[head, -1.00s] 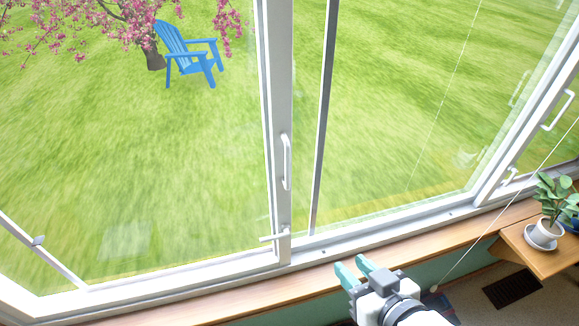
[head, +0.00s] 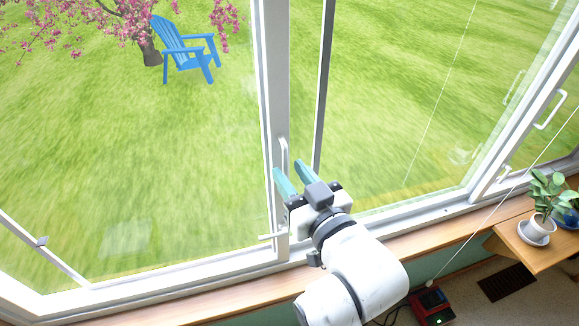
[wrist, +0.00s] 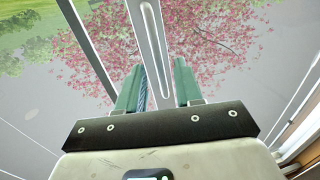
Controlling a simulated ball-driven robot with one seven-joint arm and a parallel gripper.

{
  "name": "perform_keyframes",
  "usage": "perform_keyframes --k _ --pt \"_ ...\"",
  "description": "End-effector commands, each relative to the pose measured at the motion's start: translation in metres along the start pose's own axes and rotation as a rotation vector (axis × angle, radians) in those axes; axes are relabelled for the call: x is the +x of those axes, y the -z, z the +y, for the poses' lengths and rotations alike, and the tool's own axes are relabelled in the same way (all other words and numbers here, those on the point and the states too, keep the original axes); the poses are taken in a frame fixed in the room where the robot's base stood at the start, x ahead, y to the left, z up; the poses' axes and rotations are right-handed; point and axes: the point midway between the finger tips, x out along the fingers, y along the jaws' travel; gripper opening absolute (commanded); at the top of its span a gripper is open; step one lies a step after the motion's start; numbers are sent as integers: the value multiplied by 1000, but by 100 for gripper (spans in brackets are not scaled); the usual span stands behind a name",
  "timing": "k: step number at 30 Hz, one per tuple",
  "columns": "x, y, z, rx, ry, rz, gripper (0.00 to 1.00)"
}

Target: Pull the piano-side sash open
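A white-framed sliding window fills the head view. A white upright pull handle (head: 284,150) is on the sash stile (head: 270,90) near the middle. My gripper (head: 287,168) is raised in front of the stile, with its teal fingers apart around the handle's lower part in this view. In the wrist view, the handle (wrist: 156,50) is seen between and beyond my gripper's fingers (wrist: 159,65); I cannot tell whether they touch it. Another white handle (head: 548,110) is on the right-hand window. No piano shows, so I cannot tell which sash is nearest it.
A small white lever (head: 272,236) is at the stile's foot. A wooden sill (head: 400,232) runs below. A potted plant (head: 545,195) stands on a wooden shelf at right, and a red box (head: 432,305) is on the floor. A thin white cord crosses at right.

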Motion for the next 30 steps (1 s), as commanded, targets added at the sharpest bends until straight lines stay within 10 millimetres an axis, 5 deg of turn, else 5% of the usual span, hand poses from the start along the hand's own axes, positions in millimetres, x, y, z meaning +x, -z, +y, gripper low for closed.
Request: perform_keyframes --k 14,25,30 --pt "14 0 0 -1 0 0 36" --pt "14 0 0 -1 0 0 1" --pt "14 0 0 -1 0 0 0"
